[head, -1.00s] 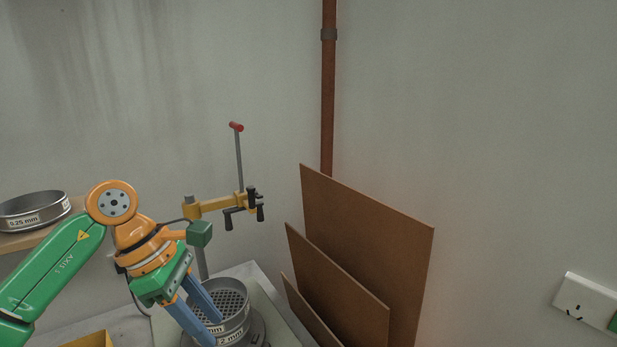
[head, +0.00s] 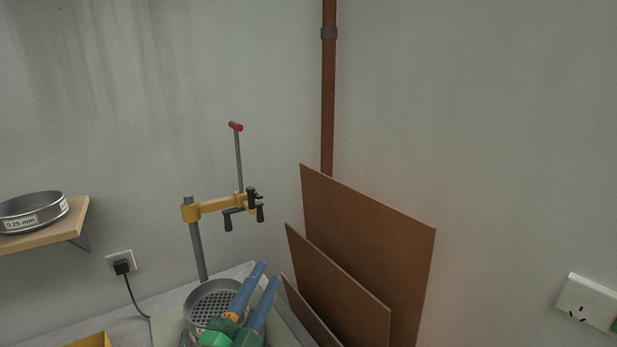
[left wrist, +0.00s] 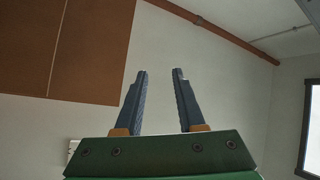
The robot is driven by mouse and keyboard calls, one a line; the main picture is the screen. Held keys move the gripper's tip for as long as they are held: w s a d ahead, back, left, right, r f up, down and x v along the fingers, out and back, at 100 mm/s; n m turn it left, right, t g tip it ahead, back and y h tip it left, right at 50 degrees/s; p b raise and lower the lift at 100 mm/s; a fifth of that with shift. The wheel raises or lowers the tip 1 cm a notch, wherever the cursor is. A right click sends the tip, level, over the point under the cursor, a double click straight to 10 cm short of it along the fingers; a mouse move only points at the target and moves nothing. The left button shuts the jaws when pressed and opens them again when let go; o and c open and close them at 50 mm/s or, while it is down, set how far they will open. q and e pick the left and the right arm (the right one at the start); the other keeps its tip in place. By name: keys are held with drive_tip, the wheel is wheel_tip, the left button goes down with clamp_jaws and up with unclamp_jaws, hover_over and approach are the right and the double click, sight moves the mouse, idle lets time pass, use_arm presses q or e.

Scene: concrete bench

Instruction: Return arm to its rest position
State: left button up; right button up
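My left gripper (head: 266,272) shows at the bottom of the head view, its two blue fingers pointing up and to the right. It appears in front of the sieve stack (head: 205,306) and covers part of it. In the left wrist view the two fingers (left wrist: 160,75) stand apart with nothing between them, facing wall and brown board. My right gripper is in neither view.
A clamp stand (head: 214,206) with a yellow arm rises behind the sieve. Brown boards (head: 365,240) lean against the wall at right. A shelf (head: 62,228) at left bears a 0.25 mm sieve (head: 34,212). A yellow bin edge (head: 92,341) shows at bottom left.

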use_arm(q)
drive_tip(key=s+a+f+n+g+y, duration=0.4)
drive_tip(key=f+n, duration=0.1)
drive_tip(key=f, duration=0.5)
drive_tip(key=s+a+f+n+g+y, duration=0.35)
drive_tip(key=s+f+n, duration=0.2)
drive_tip(key=f, duration=0.45)
drive_tip(key=s+a+f+n+g, duration=0.1)
drive_tip(key=s+f+n+g, duration=0.1)
drive_tip(key=s+f+g, duration=0.45)
drive_tip(key=s+a+f+n+g, duration=0.1)
drive_tip(key=s+f+n+g, duration=0.15)
drive_tip(key=s, duration=0.75)
wheel_tip(320, 180, down, 21)
drive_tip(key=s+g+b, duration=0.1)
drive_tip(key=b, duration=0.5)
drive_tip(key=s+a+f+g+b, duration=0.1)
drive_tip(key=s+f+b, duration=0.3)
drive_tip(key=s+f, duration=0.8)
wheel_tip(320, 180, down, 4)
drive_tip(key=shift+s+a+r+m, duration=0.1)
drive_tip(key=shift+s+a+m, duration=0.25)
drive_tip(key=shift+a+m, duration=0.1)
drive_tip(key=shift+g+h, duration=0.25)
